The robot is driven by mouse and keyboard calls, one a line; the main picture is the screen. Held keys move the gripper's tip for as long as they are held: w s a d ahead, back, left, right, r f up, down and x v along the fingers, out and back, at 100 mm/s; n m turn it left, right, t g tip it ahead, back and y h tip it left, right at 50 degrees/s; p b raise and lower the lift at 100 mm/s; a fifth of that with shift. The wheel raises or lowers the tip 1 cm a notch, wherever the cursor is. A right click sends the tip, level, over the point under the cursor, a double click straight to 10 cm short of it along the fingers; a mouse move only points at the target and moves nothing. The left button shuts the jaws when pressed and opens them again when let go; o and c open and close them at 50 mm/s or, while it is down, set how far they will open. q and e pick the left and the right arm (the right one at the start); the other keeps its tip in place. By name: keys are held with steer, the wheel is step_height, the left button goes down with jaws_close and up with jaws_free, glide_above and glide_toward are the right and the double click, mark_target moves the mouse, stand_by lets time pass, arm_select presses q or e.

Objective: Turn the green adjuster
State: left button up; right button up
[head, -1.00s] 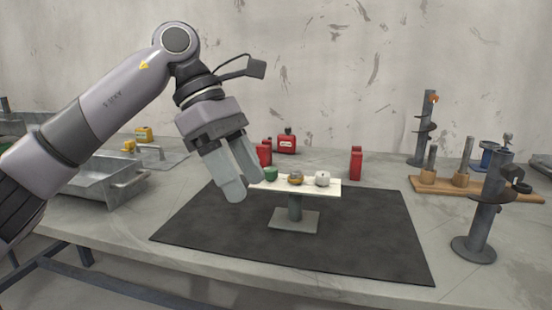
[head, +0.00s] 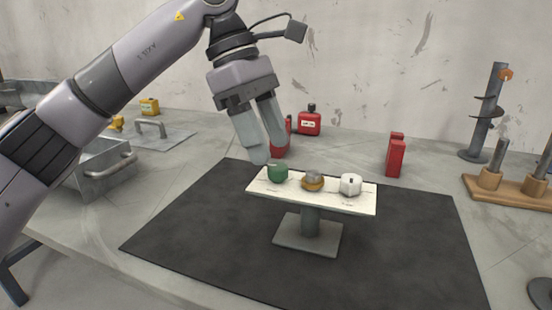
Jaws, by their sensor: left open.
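The green adjuster (head: 278,174) is a small round knob at the left end of a white panel (head: 330,202) on a grey pedestal (head: 309,235). An orange-brown and grey adjuster (head: 313,181) is in the middle of the panel, and a white one (head: 350,184) is at the right. My left gripper (head: 266,154) is open and empty, pointing down. Its fingertips are in view just above and behind the green adjuster, which is not between them as far as I can tell. My right gripper is not in view.
The pedestal stands on a dark mat (head: 200,240). Red containers (head: 309,121) and (head: 396,156) a red can stand behind it. A metal tray (head: 95,175) is at the left, and a wooden rack (head: 510,193) and a metal auger (head: 487,115) are at the right.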

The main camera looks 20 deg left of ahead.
mark_target(278, 166)
arm_select(q)
steer(key=x, duration=0.3)
steer(key=shift+f, duration=0.15)
jaws_close()
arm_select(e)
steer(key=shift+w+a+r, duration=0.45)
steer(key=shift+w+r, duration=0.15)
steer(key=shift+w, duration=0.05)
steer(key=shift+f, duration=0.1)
